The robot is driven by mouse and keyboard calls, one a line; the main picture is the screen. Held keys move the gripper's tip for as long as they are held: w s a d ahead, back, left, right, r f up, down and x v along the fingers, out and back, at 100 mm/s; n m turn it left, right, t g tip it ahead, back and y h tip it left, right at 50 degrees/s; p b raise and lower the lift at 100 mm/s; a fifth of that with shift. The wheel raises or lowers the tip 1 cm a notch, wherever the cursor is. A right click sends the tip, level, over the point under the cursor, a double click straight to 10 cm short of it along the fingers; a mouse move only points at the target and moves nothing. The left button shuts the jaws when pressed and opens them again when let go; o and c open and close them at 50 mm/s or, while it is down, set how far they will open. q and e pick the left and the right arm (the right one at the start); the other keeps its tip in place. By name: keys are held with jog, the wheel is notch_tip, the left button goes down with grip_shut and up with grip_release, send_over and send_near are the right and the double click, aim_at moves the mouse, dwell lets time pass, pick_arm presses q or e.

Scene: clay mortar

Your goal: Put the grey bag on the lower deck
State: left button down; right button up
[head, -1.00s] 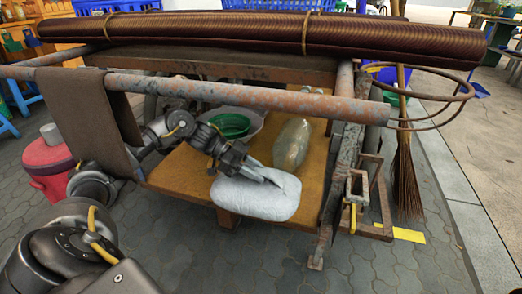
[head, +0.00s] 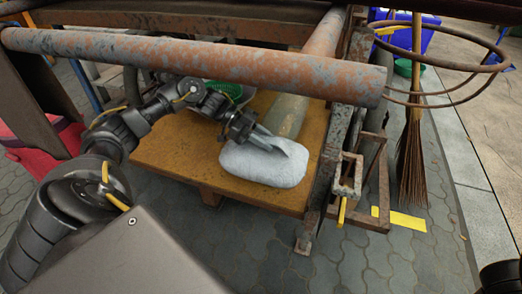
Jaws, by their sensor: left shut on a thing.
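The grey bag (head: 263,167), pale and pillow-shaped, is at the front right part of the cart's wooden lower deck (head: 172,160). My left gripper (head: 272,146) reaches in under the rusty top rail and is shut on the bag's upper side. The bag looks to be on or just over the deck; I cannot tell if its underside touches. My right gripper is not identifiable; only a dark piece shows at the lower right edge.
A rusty rail (head: 200,62) crosses above. The cart's rusty post bounds the deck's right side. A broom (head: 411,150) stands further right.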

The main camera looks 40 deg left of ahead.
aim_at(265, 151)
pick_arm(q)
jog(key=shift+f+b, duration=1.45)
jog(key=shift+f, duration=0.85)
jog(key=shift+r, duration=0.15)
jog(key=c, duration=1.1)
grip_release()
